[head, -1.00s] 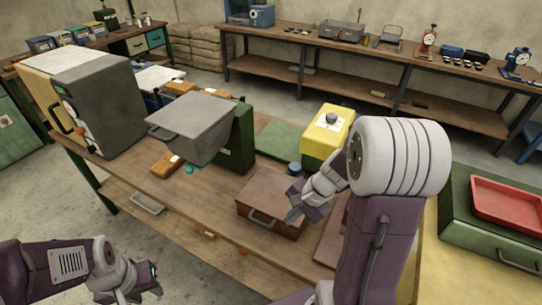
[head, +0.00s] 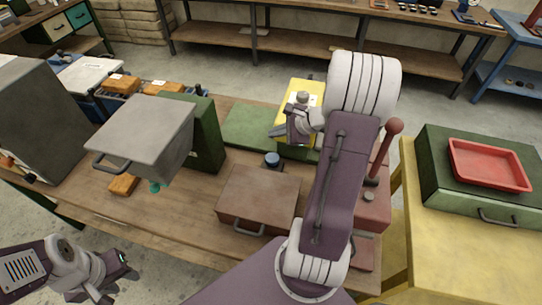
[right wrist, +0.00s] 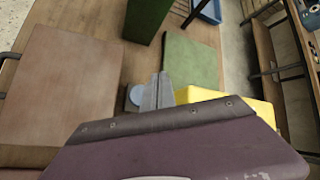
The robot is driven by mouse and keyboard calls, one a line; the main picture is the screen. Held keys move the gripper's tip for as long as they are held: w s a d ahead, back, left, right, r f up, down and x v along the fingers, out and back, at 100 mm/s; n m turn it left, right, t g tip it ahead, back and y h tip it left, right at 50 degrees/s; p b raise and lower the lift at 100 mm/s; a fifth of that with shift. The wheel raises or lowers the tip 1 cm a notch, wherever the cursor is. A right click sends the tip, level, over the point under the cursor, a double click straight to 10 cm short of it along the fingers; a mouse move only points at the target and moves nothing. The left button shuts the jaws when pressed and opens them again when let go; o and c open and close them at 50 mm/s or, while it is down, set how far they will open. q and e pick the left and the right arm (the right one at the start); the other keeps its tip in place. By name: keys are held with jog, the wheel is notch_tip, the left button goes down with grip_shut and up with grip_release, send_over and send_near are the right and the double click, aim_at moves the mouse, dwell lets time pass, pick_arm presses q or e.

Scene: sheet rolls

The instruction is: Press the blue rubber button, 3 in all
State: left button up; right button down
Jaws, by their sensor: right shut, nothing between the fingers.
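The blue rubber button (head: 272,159) is a small round blue cap on a dark base. It stands on the wooden bench between a brown case and a yellow box. It also shows in the right wrist view (right wrist: 137,95), partly hidden by my right fingers. My right gripper (head: 279,133) is shut and empty. Its fingertips (right wrist: 161,80) appear just right of the button in the wrist view; I cannot tell the height between them. My left gripper (head: 122,284) is at the lower left in front of the bench, and its jaw opening is unclear.
The brown case (head: 257,196) lies in front of the button. The yellow box (head: 297,95) and green mat (head: 250,128) are behind it. A grey bin (head: 142,135) and green block (head: 204,140) stand left. A red device with a lever (head: 374,200) stands right, partly behind my right arm.

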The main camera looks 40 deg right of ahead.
aim_at(270, 156)
notch_tip(270, 156, down, 9)
jog(key=b, duration=0.7)
jog(key=shift+w+r, duration=0.1)
jog(key=shift+b, duration=0.3)
dwell(1.3)
jog(key=shift+f+b, duration=0.5)
jog(key=shift+b, duration=0.05)
jog(key=shift+f+b, duration=0.95)
dwell(0.8)
jog(key=shift+r, duration=0.1)
jog(key=shift+r+p, duration=1.2)
jog(key=shift+r, duration=0.1)
jog(key=shift+r, duration=0.1)
